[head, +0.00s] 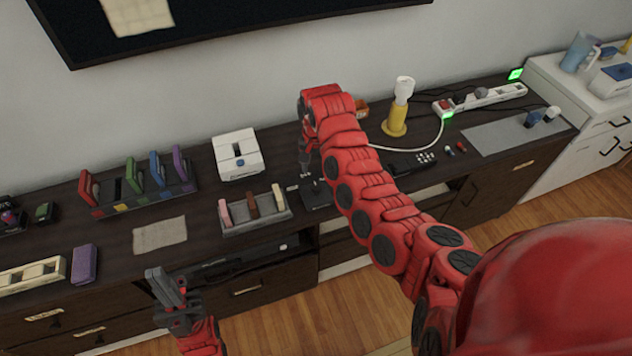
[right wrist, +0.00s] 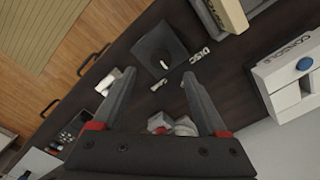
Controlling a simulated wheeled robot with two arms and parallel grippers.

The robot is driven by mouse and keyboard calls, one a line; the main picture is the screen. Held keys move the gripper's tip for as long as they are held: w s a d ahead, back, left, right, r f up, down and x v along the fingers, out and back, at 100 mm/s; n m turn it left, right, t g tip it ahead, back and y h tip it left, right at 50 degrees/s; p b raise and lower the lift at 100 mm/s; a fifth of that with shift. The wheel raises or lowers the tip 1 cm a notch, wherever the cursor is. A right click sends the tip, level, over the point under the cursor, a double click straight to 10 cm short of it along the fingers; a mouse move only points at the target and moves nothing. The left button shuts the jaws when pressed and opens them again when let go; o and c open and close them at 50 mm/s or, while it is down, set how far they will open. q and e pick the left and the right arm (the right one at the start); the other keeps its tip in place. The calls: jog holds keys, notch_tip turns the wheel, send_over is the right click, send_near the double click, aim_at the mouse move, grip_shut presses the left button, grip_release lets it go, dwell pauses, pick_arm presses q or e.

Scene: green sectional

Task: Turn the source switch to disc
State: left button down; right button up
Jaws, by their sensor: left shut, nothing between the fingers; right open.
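The source switch is a small black box (head: 318,196) on the dark cabinet top, partly hidden by my right gripper and arm in the head view. In the right wrist view its dark plate (right wrist: 153,38) has a round dark knob (right wrist: 163,60) and a white label reading DISC (right wrist: 199,56). Another small white label (right wrist: 159,84) lies between the fingertips; I cannot read it. The knob's setting is unclear. My right gripper (head: 306,172) is open and points down beside the switch; its fingers (right wrist: 158,76) hold nothing. My left gripper (head: 160,280) is shut and empty at the cabinet's front.
A white console (head: 238,146) with a blue button stands left of the switch. A grey tray (head: 262,224) with several blocks sits in front of it. A yellow lamp (head: 395,121), its white cable and a black remote-like item (head: 402,168) are to the right.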

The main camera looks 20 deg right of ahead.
aim_at(316, 186)
jog(key=shift+f+p, duration=0.4)
jog(key=shift+f, duration=2.7)
jog(key=shift+c, duration=0.2)
grip_shut()
